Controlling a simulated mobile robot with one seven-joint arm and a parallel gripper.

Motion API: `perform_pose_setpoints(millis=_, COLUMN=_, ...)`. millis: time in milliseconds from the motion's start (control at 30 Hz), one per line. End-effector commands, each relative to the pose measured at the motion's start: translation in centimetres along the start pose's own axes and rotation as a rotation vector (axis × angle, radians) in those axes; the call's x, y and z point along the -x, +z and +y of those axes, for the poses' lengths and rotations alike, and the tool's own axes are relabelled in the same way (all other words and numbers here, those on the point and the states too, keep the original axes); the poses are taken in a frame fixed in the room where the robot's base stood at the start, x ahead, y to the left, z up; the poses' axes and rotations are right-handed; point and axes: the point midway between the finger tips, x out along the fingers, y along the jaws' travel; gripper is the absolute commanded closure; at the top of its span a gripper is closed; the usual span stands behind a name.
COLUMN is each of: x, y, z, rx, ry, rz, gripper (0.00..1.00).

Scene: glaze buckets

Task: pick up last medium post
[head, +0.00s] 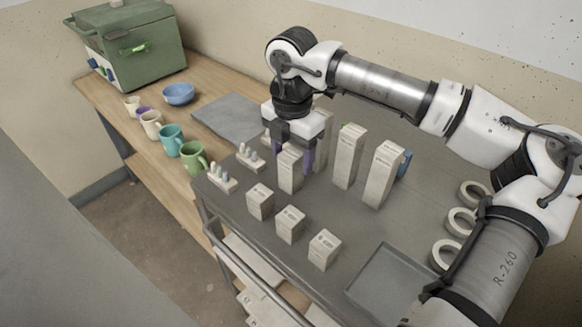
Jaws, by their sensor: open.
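A medium-height pale post (289,177) stands upright on the grey cart top (235,213), behind a row of three short posts. My gripper (292,159) points down over it, with its jaws open. One purple finger shows on each side of the post's upper part; I cannot tell whether they touch it. The gripper hides part of the top of this post. Two taller posts, one (348,158) and another (383,175), stand to the right. Another pale post (325,130) is partly hidden behind my gripper.
The short posts (260,202) stand near the cart's front edge. Small peg holders (222,179) are to the left. A shallow grey tray (385,285) and several white rings (462,220) lie right. Mugs (193,157), a blue bowl (178,94) and a green kiln-like box (135,45) occupy the wooden bench.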

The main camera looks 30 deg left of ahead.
Motion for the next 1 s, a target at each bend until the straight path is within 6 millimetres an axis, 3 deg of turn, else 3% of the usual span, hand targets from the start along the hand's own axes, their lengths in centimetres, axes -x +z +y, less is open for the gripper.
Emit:
perform_pose_setpoints(millis=300, x=-3.8, y=-0.1, z=0.3, rx=0.001, ry=0.0, rz=0.003, gripper=0.38)
perform_pose_setpoints(millis=567, x=-4.2, y=0.0, z=0.3, rx=0.001, ry=0.0, rz=0.001, gripper=0.38)
perform_pose_setpoints(millis=1000, x=-4.2, y=0.0, z=0.3, rx=0.001, ry=0.0, rz=0.001, gripper=0.96)
